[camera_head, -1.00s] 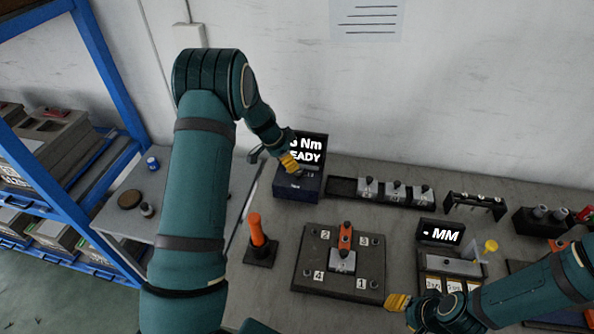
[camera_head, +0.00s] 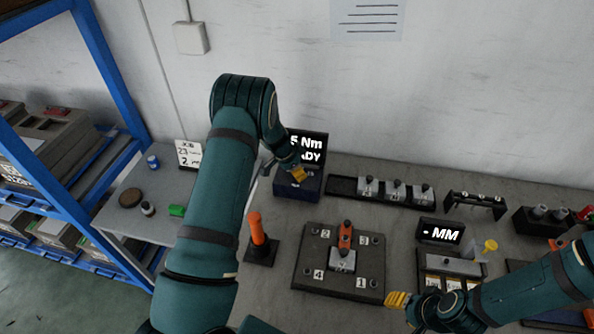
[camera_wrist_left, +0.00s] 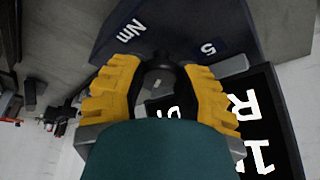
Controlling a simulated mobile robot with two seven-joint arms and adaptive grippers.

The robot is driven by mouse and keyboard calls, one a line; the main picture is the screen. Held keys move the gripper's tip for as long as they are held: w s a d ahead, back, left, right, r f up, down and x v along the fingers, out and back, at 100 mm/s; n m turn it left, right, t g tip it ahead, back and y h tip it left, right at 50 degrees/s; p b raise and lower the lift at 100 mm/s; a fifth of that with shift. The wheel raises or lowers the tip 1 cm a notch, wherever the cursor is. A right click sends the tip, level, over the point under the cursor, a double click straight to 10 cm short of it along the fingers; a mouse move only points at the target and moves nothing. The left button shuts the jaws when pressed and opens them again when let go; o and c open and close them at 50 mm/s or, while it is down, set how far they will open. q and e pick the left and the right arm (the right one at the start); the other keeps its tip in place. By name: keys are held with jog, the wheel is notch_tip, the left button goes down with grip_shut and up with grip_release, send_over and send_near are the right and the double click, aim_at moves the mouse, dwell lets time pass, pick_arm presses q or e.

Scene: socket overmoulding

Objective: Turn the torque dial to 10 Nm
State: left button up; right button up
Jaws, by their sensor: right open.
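The torque unit is a dark blue box (camera_head: 313,187) at the back, with a black display (camera_head: 309,143). The display reads "5 Nm" over letters ending in "ADY"; its left part is hidden by my left arm. The dark torque dial (camera_wrist_left: 160,80) sits between the yellow fingers of my left gripper (camera_wrist_left: 160,72), beside labels "5" and "Nm". Whether the fingers press on it is unclear. In the head view my left gripper (camera_head: 299,174) is over the box. My right gripper (camera_head: 398,300) is open, at the fixture plate's right.
A fixture plate (camera_head: 310,263) with numbered corners stands in front. An orange-handled tool (camera_head: 257,230) stands left of it. A black tray (camera_head: 340,186) with grey parts lies right of the torque unit. An "MM" display (camera_head: 440,232) stands further right. A side table (camera_head: 120,222) is at left.

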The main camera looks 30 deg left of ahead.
pick_arm(q)
grip_shut()
pick_arm(e)
jog(key=shift+f, duration=0.15)
